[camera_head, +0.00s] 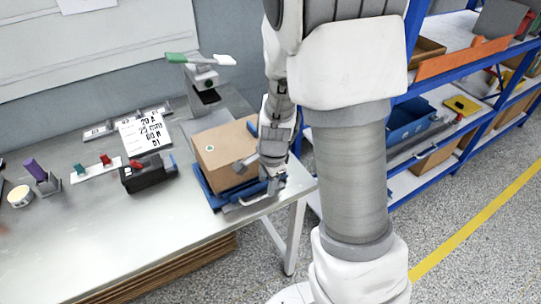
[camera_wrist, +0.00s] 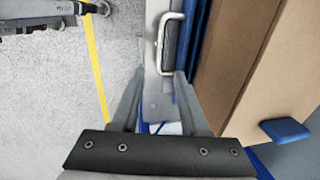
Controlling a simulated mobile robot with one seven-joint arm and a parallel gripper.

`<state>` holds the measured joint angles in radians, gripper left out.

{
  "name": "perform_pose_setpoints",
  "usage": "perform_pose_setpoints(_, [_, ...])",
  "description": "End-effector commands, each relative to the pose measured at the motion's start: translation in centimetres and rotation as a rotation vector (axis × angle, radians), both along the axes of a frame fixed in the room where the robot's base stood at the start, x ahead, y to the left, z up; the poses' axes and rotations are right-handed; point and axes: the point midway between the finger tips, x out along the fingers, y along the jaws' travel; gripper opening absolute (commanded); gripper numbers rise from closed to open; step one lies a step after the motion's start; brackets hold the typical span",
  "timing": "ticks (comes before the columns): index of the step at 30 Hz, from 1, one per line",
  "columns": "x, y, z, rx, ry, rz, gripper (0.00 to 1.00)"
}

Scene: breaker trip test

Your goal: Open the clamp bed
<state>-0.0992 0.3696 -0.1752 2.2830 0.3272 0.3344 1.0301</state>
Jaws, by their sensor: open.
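The clamp bed (camera_head: 206,188) is a blue fixture at the right end of the metal bench, with a brown cardboard box (camera_head: 225,153) in it. A pale bar handle (camera_head: 254,199) is on its front side. In the wrist view the handle (camera_wrist: 163,42) stands just beyond my fingertips, beside the blue edge and the box (camera_wrist: 240,60). My gripper (camera_head: 272,182) is at the bench's front right corner, by the handle. In the wrist view my gripper (camera_wrist: 158,76) is open and the handle appears apart from the fingers. My arm hides part of the bed's right side.
A blue pad (camera_wrist: 286,130) sits against the box. Left on the bench are a black block (camera_head: 146,177), a printed card (camera_head: 146,133) and small coloured switches. A grey stand (camera_head: 204,82) is behind. Blue-framed shelves (camera_head: 430,120) stand at right, with open floor in front.

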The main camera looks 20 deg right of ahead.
Motion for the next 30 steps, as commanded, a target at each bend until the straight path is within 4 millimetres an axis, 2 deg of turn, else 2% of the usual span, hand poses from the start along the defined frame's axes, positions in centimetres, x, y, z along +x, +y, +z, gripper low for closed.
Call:
perform_pose_setpoints(1, [-0.1,0.0,1.8,0.0,-0.005,0.002,0.45])
perform_pose_setpoints(6, [-0.9,-0.1,5.9,0.001,-0.006,0.001,0.45])
perform_pose_setpoints(13, [-1.7,-0.3,10.2,0.0,-0.004,0.002,0.45])
perform_pose_setpoints(19, [-2.1,-0.4,11.9,0.0,-0.001,0.0,0.45])
perform_pose_setpoints(30, [-2.2,-0.4,12.2,0.0,0.0,-0.001,0.45])
